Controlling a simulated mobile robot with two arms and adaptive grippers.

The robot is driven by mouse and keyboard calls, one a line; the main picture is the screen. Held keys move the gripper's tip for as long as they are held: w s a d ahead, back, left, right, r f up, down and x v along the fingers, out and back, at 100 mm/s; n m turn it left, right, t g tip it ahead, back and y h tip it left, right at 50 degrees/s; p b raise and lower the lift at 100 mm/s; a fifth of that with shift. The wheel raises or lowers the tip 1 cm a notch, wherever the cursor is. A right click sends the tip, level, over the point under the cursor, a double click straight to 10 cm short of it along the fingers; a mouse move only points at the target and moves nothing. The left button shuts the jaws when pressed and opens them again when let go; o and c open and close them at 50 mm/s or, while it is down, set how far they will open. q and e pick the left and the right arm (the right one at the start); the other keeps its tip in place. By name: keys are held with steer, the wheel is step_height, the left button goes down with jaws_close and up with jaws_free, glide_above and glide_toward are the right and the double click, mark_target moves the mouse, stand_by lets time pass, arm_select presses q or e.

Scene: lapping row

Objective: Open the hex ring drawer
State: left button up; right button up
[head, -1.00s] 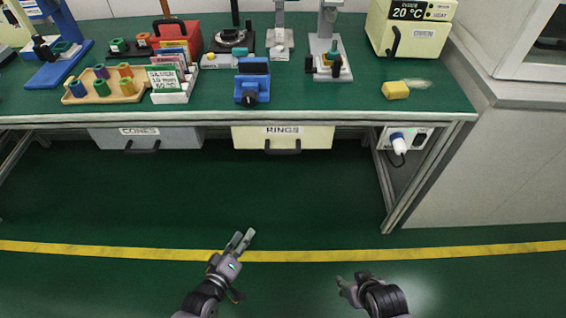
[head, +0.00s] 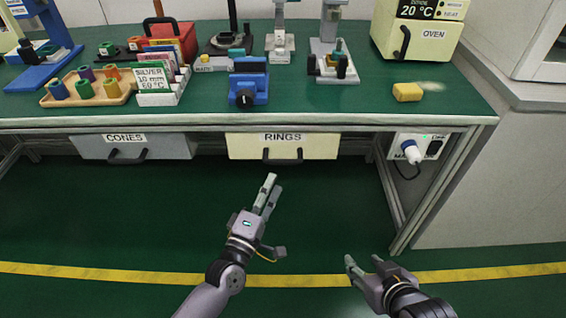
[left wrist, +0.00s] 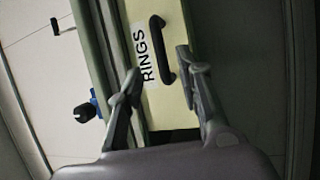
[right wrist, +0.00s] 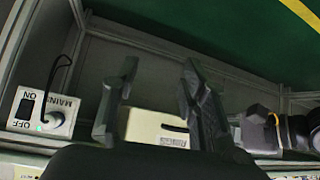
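The cream drawer labelled RINGS (head: 320,147) hangs under the bench and looks closed. Its dark bar handle (head: 283,160) is on the front, below the label. My left gripper (head: 271,186) is open and empty, below and in front of this handle. In the left wrist view the handle (left wrist: 163,48) shows ahead, between the two spread fingers, apart from them. My right gripper (head: 364,262) is open and empty, lower and to the right, away from the drawer. The right wrist view shows the drawer front (right wrist: 150,130) partly behind its fingers.
A grey drawer labelled CONES (head: 170,147) is at the left. A mains switch box with a plug (head: 415,147) and the bench leg (head: 415,215) stand at the right. The bench edge (head: 210,124) overhangs the drawers. The floor before them is clear.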

mark_target(283, 160)
arm_select(q)
steer(key=b+x, duration=0.1)
steer(key=x, duration=0.7)
steer(key=shift+w, duration=0.25)
arm_select(e)
steer(key=w+a+r+t, duration=0.1)
steer(key=w+r+t, duration=0.2)
steer(key=w+r, duration=0.1)
steer(key=shift+a+y, duration=0.35)
steer(key=shift+y, duration=0.05)
arm_select(q)
steer(key=shift+c, duration=0.6)
arm_select(e)
steer(key=shift+w, duration=0.1)
arm_select(q)
jaws_close()
